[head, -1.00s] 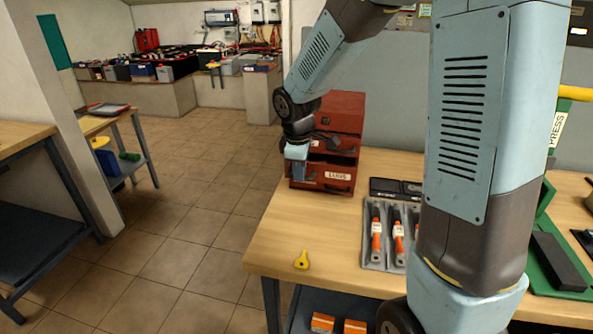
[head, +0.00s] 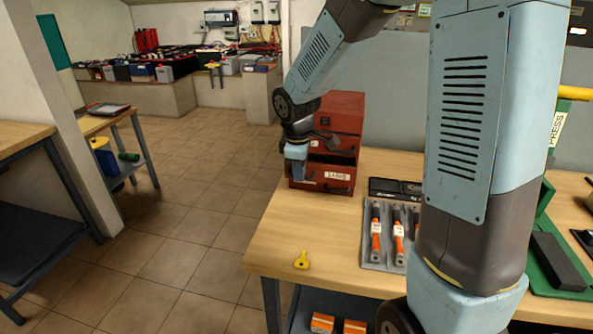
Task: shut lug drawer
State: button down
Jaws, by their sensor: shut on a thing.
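The red drawer cabinet (head: 343,112) stands on the far left end of the wooden bench. Its bottom drawer (head: 338,187), with a white label, is the lug drawer. It sticks out a little, with a dark gap above its front. My gripper (head: 298,173) points down at the left part of this drawer's front and appears shut on its upper edge. The fingertips are small and partly hidden against the drawer, so the exact contact is hard to see.
On the bench (head: 330,235) lie a yellow key-like tag (head: 301,260), a grey tray (head: 375,262) with orange-handled tools and a black case (head: 393,187). A green press (head: 560,262) stands at right. The bench front left is mostly clear.

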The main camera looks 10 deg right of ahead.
jog(key=w, duration=0.1)
jog(key=w+d, duration=0.1)
jog(key=shift+w, duration=0.35)
jog(key=c, duration=1.5)
grip_release()
jog(key=shift+o, duration=0.2)
jog(key=shift+r, duration=0.1)
notch_tip(320, 180, up, 13)
jog(key=s, duration=0.2)
jog(key=shift+a+r, duration=0.2)
jog(key=shift+a, duration=0.2)
jog(key=shift+s, duration=0.1)
